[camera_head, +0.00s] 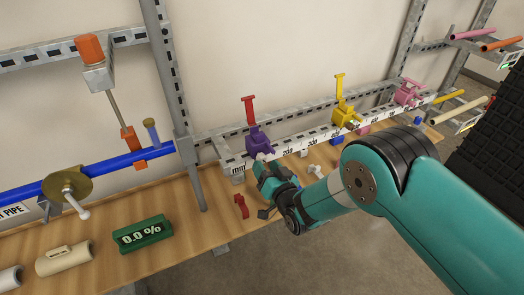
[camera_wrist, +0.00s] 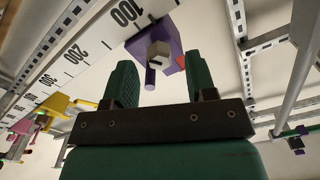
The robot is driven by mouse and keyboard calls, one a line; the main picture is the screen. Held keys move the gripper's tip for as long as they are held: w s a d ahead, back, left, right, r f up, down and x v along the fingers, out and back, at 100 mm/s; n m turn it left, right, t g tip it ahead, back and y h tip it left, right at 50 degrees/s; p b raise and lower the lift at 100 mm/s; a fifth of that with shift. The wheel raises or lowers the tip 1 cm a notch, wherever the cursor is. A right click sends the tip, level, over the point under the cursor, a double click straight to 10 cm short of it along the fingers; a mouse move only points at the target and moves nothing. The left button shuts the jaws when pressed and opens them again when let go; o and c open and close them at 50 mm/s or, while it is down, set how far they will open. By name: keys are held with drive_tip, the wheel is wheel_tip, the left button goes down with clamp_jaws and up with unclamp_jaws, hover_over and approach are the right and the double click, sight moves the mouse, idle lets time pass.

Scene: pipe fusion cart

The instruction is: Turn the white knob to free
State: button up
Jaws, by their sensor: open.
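A purple clamp (camera_head: 258,141) with a red upright handle (camera_head: 250,110) sits on the white measuring rail. In the wrist view the purple clamp (camera_wrist: 148,42) carries a small whitish block-shaped knob (camera_wrist: 159,48), with a purple peg beside it. My gripper (camera_wrist: 160,68) is open, its two green fingers apart, with the knob showing between and just beyond the fingertips. In the head view my gripper (camera_head: 266,165) is close below the purple clamp and largely hides its near side. I cannot tell whether the fingers touch the knob, or read its setting.
Yellow (camera_head: 346,113) and pink (camera_head: 407,92) clamps stand farther right along the measuring rail (camera_head: 300,139). A grey upright post (camera_head: 178,110) is left of my gripper. A green display (camera_head: 144,239) reading 0.0 % and a red part (camera_head: 241,206) are on the wooden bench (camera_head: 190,232).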

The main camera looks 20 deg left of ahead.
sight(263, 161)
drive_tip(key=shift+x, duration=1.75)
